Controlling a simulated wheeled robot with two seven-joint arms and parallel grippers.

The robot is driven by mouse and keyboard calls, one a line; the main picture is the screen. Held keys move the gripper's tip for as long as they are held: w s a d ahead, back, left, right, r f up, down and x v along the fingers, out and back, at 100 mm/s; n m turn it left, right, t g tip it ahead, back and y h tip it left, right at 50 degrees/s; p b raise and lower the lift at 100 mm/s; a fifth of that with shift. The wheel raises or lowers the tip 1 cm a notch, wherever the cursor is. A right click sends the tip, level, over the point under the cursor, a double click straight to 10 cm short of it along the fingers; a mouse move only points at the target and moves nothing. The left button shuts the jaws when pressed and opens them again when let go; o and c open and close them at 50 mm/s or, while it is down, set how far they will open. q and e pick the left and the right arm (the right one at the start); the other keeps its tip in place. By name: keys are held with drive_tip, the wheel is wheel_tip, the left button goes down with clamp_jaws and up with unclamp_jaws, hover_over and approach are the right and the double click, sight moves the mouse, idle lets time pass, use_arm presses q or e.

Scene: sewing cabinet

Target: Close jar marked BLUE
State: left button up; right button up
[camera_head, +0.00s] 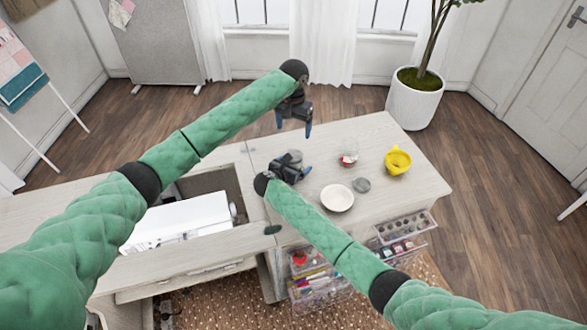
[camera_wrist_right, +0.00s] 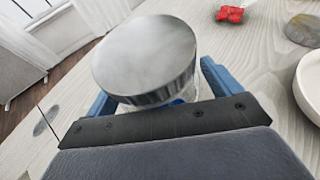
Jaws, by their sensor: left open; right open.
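A jar with a round silver lid (camera_wrist_right: 148,55) stands between the blue fingers of my right gripper in the right wrist view. A bit of blue shows below the lid; no label is readable, and I cannot tell whether the lid is fully seated. My right gripper (camera_head: 291,166) is open around this jar, low over the table, and hides it in the head view. My left gripper (camera_head: 295,122) is open and empty, fingers pointing down, above the table's far side.
A white sewing machine (camera_head: 180,220) lies in the recess at left. Clear drawers (camera_head: 405,228) hang at the front.

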drive_tip(key=b+v, duration=0.2)
drive_tip(key=v, duration=0.4)
drive_tip(key=shift+s+a, duration=0.2)
drive_tip(key=shift+s, duration=0.1)
drive_tip(key=shift+s+a+r+b, duration=0.2)
drive_tip(key=shift+s+r+b, duration=0.1)
drive_tip(key=shift+s, duration=0.05)
